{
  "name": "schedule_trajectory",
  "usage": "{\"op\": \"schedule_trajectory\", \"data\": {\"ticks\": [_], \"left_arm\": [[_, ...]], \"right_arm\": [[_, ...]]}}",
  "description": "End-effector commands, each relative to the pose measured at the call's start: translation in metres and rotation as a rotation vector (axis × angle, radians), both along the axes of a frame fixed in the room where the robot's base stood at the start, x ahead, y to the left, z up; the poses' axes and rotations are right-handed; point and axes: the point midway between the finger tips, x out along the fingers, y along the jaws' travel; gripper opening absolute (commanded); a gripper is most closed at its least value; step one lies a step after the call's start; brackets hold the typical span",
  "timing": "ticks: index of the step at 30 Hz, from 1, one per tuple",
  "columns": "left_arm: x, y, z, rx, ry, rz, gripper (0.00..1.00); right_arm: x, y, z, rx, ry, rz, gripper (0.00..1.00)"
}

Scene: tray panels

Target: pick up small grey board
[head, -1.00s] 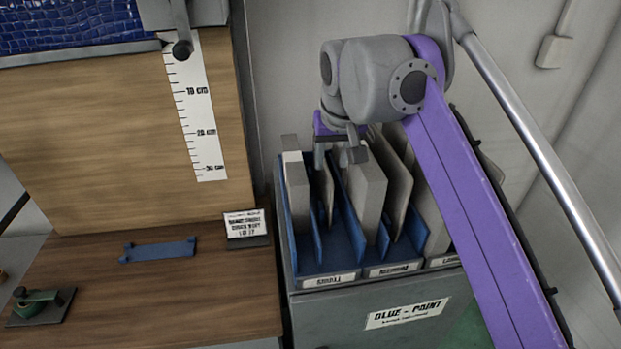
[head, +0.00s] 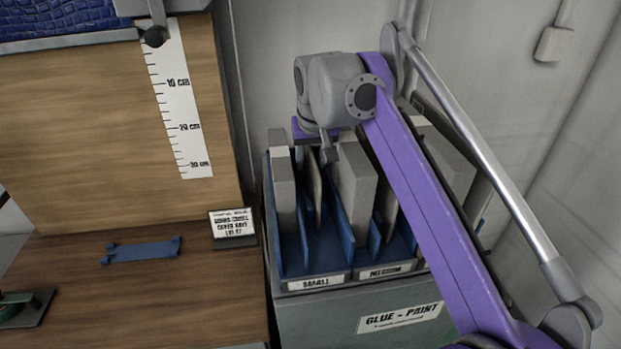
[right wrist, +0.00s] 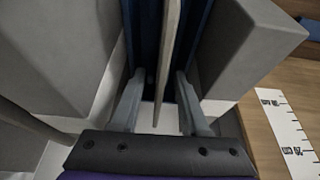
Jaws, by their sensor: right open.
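A thin grey board (head: 314,188) stands upright in the SMALL section of the blue rack (head: 318,284). A thicker pale grey board (head: 283,190) stands to its left, and another thick one (head: 356,185) to its right in the MEDIUM section. My right gripper (head: 316,148) is open, pointing down over the top of the thin board. In the right wrist view, the thin board (right wrist: 168,55) shows edge-on between the two open fingers (right wrist: 158,95), with gaps visible on both sides. My left gripper is not in view.
Thick boards flank the fingers closely. A ruler (head: 180,100) hangs above the bench.

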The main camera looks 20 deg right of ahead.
Motion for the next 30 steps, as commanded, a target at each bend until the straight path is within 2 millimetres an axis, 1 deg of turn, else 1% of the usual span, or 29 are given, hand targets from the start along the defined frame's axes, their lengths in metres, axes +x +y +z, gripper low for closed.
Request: {"op": "schedule_trajectory", "data": {"ticks": [1,3,6,9,14,15,17,18,22,23,30], "left_arm": [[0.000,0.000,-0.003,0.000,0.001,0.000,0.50],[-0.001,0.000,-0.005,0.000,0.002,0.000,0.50],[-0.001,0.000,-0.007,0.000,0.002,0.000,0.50],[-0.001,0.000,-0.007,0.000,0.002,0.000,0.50],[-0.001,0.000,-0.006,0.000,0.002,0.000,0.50],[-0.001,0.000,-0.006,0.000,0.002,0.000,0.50],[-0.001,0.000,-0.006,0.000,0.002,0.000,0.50],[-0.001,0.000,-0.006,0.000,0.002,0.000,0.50],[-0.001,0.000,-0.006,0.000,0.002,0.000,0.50],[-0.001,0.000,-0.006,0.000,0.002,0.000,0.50],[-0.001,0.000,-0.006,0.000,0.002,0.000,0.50]], "right_arm": [[0.005,-0.001,-0.009,0.000,0.000,0.000,0.45],[0.009,-0.002,-0.019,0.000,0.000,0.000,0.45],[0.012,-0.003,-0.028,0.000,0.000,0.000,0.45],[0.013,-0.004,-0.031,0.000,0.000,0.000,0.45],[0.013,-0.004,-0.030,0.000,0.000,0.000,0.45],[0.013,-0.004,-0.030,0.000,0.000,0.000,0.43],[0.013,-0.004,-0.030,0.000,0.000,0.000,0.32],[0.013,-0.004,-0.030,0.000,0.000,0.000,0.25],[0.013,-0.003,-0.030,0.000,0.000,0.000,0.02],[0.013,-0.003,-0.030,0.000,0.000,0.000,0.00],[0.013,-0.003,-0.030,0.000,0.000,0.000,0.00]]}}
